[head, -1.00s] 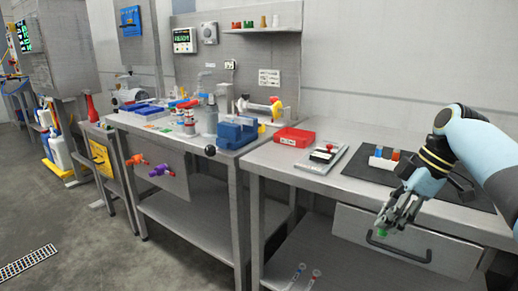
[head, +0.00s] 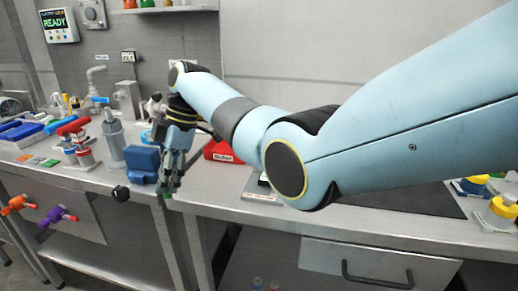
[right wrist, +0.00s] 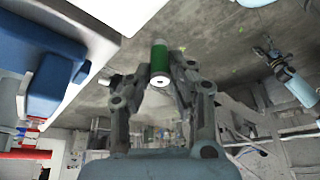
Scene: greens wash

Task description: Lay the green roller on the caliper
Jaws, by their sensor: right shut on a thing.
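My right gripper (head: 170,190) is in front of the blue block on the left bench in the head view. It is shut on the green roller (right wrist: 159,62), a short green cylinder with pale ends, held between the fingertips in the right wrist view. Only a bit of the roller (head: 167,196) shows in the head view, below the fingertips. I cannot make out the caliper for certain in any view. A light blue and dark arm end, seemingly my left gripper (right wrist: 272,54), shows small in the right wrist view; its jaws are unclear.
A red bin (head: 222,151) is behind my right arm. Red-topped fixtures (head: 76,140) and a grey bottle (head: 113,140) stand left. My arm hides much of the right bench.

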